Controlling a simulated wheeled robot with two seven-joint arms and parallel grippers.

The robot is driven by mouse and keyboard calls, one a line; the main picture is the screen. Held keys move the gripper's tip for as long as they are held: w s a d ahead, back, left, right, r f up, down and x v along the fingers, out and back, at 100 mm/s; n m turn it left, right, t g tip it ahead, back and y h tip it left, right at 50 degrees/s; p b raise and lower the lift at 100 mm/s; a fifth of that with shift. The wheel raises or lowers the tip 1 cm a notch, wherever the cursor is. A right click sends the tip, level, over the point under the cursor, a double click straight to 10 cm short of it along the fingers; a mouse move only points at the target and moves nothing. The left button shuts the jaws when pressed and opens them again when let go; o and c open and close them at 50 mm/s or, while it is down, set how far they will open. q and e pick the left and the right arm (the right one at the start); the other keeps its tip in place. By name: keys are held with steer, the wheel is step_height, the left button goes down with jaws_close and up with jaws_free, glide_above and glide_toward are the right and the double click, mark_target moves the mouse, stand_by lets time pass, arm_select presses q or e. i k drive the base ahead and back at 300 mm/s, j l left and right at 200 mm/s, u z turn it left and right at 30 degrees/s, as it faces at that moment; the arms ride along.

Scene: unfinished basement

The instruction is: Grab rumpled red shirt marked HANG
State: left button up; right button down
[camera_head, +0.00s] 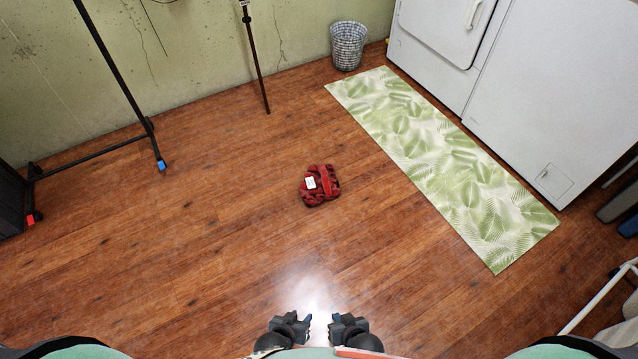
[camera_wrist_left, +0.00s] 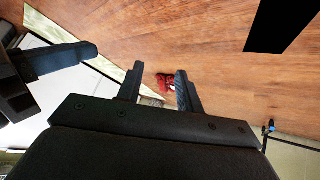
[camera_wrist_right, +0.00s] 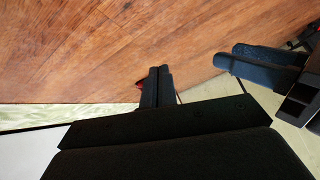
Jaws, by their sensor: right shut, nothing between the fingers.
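The rumpled red shirt (camera_head: 328,187) lies folded in a small bundle on the wood floor, with dark patterning and a white tag (camera_head: 310,183) whose writing is too small to read. It also shows in the left wrist view (camera_wrist_left: 166,78), beyond and between the fingers. In the right wrist view a red bit of it (camera_wrist_right: 139,84) shows beside the fingers, which hide the rest. My left gripper (camera_head: 303,321) is open and empty, at the bottom of the head view, well short of the shirt. My right gripper (camera_head: 333,321) is shut and empty beside it, also apart from the shirt.
A green leaf-patterned mat (camera_head: 440,160) lies right of the shirt, before white appliances (camera_head: 545,90). A wicker basket (camera_head: 348,45) stands by the wall. A black rack frame (camera_head: 115,70) with feet stands at left. Bare floor surrounds the shirt. A white frame (camera_head: 600,297) is at lower right.

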mark_target(320, 185)
steer(key=i+l+u, duration=0.3)
steer(key=l, duration=0.3)
steer(key=i+l+u, duration=0.15)
steer(key=i+l, duration=0.15)
steer(key=i+l+u, duration=0.15)
steer(key=l, duration=0.2)
steer(key=i+l+u, duration=0.15)
steer(key=l, duration=0.2)
